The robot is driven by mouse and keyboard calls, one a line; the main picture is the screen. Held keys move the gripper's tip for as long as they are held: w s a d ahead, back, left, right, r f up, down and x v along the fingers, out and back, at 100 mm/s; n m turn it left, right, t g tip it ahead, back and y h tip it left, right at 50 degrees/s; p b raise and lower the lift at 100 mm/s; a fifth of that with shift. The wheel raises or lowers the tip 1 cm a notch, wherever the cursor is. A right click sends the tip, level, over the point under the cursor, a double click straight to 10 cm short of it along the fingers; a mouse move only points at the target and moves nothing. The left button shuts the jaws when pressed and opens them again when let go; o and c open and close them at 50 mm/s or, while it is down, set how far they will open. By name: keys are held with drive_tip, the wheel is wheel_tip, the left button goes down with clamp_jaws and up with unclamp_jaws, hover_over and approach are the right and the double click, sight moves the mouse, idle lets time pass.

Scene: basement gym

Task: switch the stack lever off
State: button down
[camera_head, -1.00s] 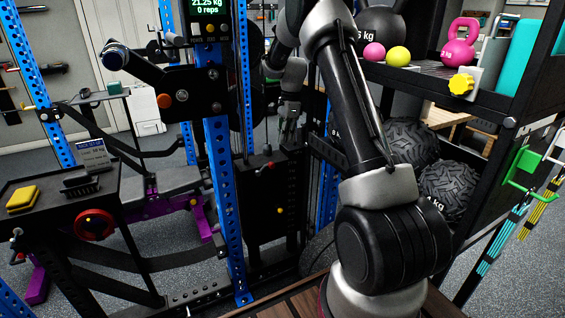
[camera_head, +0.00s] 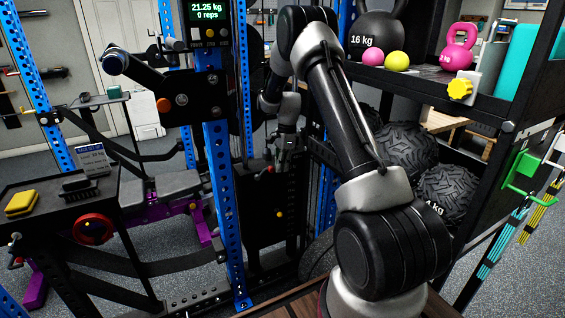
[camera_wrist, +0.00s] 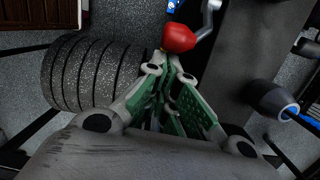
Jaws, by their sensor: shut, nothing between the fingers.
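The stack lever shows in the wrist view as a red knob (camera_wrist: 178,38) on a bent silver arm (camera_wrist: 207,22). In the head view the lever (camera_head: 268,170) is small and partly covered, on the upper part of a black stack panel (camera_head: 262,222). My gripper (camera_head: 282,165) is in front of the panel's top, beside the lever. In the wrist view my gripper (camera_wrist: 172,62) is shut and empty, its fingertips right by the red knob. I cannot tell whether they touch it.
A blue rack upright (camera_head: 222,190) stands left of the panel. A shelf of weights (camera_head: 425,75) is at right. Dark ribbed plates (camera_wrist: 95,75) and a blue-ended handle (camera_wrist: 275,100) flank my gripper in the wrist view.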

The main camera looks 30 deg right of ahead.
sight(269, 169)
drive_tip(key=shift+a+r, duration=0.1)
idle(0.3)
drive_tip(key=shift+a+r+h, duration=0.1)
drive_tip(key=shift+r+h, duration=0.1)
drive_tip(key=shift+h, duration=0.2)
drive_tip(key=shift+a+r+h, duration=0.2)
drive_tip(key=shift+r+h, duration=0.05)
drive_tip(key=shift+h, duration=0.95)
drive_tip(key=a+r, duration=0.2)
drive_tip(key=a, duration=0.1)
drive_tip(key=a+r, duration=0.1)
drive_tip(key=a, duration=0.1)
drive_tip(key=shift+r, duration=0.25)
drive_tip(key=a, duration=0.6)
drive_tip(key=shift+a+f, duration=0.15)
drive_tip(key=shift+a, duration=0.15)
